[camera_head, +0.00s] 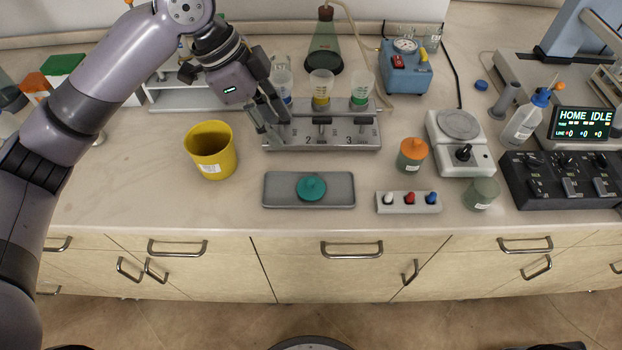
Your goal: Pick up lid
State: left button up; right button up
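A round teal lid (311,188) with a small knob lies on a shallow grey tray (337,191) near the front of the bench. My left gripper (277,128) is above the bench, behind and left of the lid and clear of it. Its fingers point down and are apart, with nothing seen between them. They overlap the left end of the grey valve manifold (350,134) in the view; whether they touch it I cannot tell. My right gripper is not in view.
A yellow bucket (211,162) stands left of the tray. Funnel cups (321,88) stand on the manifold. Right of the tray are a switch box (408,202), an orange-topped jar (412,155) and a grey-green jar (482,194). The bench in front of the tray is clear.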

pick_arm(q)
jog(key=p, duration=0.2)
send_over(311, 181)
jog(key=a, duration=0.2)
notch_tip(311, 181, down, 10)
jog(key=shift+a+f, duration=0.1)
jog(key=shift+f, duration=0.45)
jog(key=p+x, duration=0.1)
jog(key=x, duration=0.2)
jog(key=shift+f, duration=0.35)
jog(key=shift+d+f, duration=0.3)
jog(key=shift+f, duration=0.3)
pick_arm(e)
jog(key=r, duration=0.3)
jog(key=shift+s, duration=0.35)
pick_arm(q)
jog(key=shift+c, duration=0.3)
grip_shut()
jog(key=shift+r, duration=0.15)
